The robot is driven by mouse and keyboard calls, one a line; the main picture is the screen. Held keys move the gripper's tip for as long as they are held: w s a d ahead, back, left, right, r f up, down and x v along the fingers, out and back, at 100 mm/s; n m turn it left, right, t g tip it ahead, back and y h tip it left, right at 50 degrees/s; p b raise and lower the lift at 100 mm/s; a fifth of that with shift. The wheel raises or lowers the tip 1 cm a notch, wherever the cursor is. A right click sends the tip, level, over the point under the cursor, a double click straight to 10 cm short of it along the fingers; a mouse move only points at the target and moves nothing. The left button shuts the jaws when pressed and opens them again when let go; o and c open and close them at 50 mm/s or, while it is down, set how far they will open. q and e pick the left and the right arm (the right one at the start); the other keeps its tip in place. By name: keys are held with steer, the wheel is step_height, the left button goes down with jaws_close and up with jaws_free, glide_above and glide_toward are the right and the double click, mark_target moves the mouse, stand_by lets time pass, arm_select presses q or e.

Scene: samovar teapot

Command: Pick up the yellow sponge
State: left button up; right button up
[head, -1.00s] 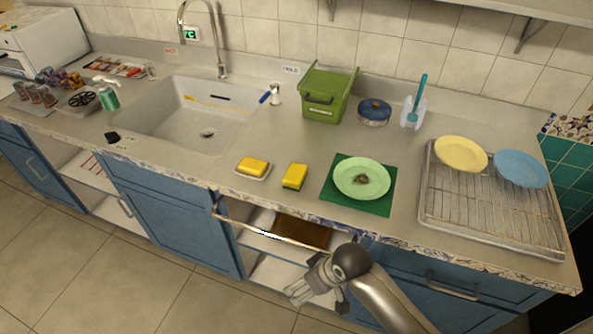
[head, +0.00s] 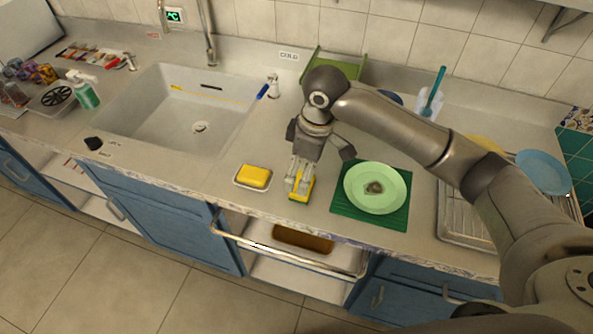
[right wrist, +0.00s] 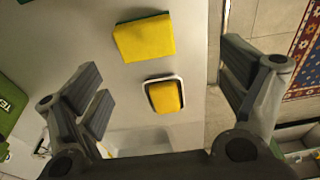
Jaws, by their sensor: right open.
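The yellow sponge (head: 303,188) with a green underside lies on the counter near its front edge. It also shows in the right wrist view (right wrist: 145,38), bare and apart from the fingers. A second yellow block (head: 253,177) sits in a small white dish to its left; that block shows in the right wrist view (right wrist: 165,96) too. My right gripper (head: 318,167) is open above the counter at the sponge, and its fingers partly hide the sponge in the head view. My left gripper is not in view.
A light green plate (head: 360,190) on a dark green mat (head: 345,211) lies just right of the sponge. The sink (head: 150,118) is at the left. My right arm partly covers the green bin (head: 352,68) and the dish rack (head: 452,222).

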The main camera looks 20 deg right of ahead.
mark_target(293, 196)
steer(key=shift+w+d+r, duration=0.65)
steer(key=shift+w+r, duration=0.05)
steer(key=shift+w, duration=0.15)
steer(key=f, duration=0.4)
steer(key=shift+a+f, duration=0.2)
steer(key=shift+f+p, duration=0.25)
steer(key=shift+p, duration=0.05)
steer(key=f, duration=0.1)
steer(key=f+p, duration=0.1)
steer(key=f, duration=0.3)
steer(key=shift+a, duration=0.25)
steer(key=shift+f, duration=0.15)
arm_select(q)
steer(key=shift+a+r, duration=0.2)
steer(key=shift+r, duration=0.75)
arm_select(e)
steer(key=c, duration=0.9)
